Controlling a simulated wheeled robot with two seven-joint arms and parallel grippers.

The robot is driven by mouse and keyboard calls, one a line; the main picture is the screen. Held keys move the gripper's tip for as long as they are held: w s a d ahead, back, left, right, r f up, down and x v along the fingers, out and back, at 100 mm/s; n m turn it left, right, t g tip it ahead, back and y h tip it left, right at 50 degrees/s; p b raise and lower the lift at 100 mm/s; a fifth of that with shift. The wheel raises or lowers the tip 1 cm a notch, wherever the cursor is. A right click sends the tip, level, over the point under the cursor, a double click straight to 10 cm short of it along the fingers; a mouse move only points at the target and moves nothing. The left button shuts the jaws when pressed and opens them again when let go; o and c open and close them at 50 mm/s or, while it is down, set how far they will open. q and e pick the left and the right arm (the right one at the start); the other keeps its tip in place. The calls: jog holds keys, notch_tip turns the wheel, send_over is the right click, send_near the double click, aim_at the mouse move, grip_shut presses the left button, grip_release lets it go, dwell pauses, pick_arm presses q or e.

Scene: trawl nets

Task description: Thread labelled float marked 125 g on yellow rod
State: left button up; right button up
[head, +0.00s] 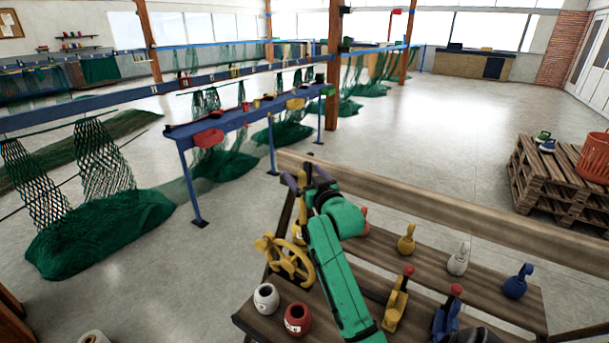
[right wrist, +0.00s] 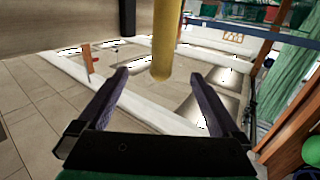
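A white round float (head: 266,298) and a red round float (head: 297,319) sit on the wooden bench, left of my green right arm. Each has a small mark on its face, too small to read as 125 g. My right gripper (head: 305,178) is raised above the bench's back left part. In the right wrist view its two purple fingers (right wrist: 160,98) are spread wide with no float between them. The yellow rod (right wrist: 165,42) comes down from the top and its end shows just beyond the gap; contact cannot be told. My left gripper is out of view.
A yellow handwheel (head: 287,262) stands on the bench beside my right arm. Yellow, white and blue hooked weights (head: 457,262) and red-topped yellow and blue tools (head: 396,300) are to the right. A wooden beam (head: 450,215) runs behind.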

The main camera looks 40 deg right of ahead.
jog(key=shift+s, duration=0.1)
jog(key=shift+s+a+f, duration=0.1)
jog(key=shift+s+f, duration=0.05)
jog(key=shift+s, duration=0.15)
jog(key=v, duration=1.4)
jog(key=shift+b, duration=0.3)
jog(key=shift+w, duration=0.15)
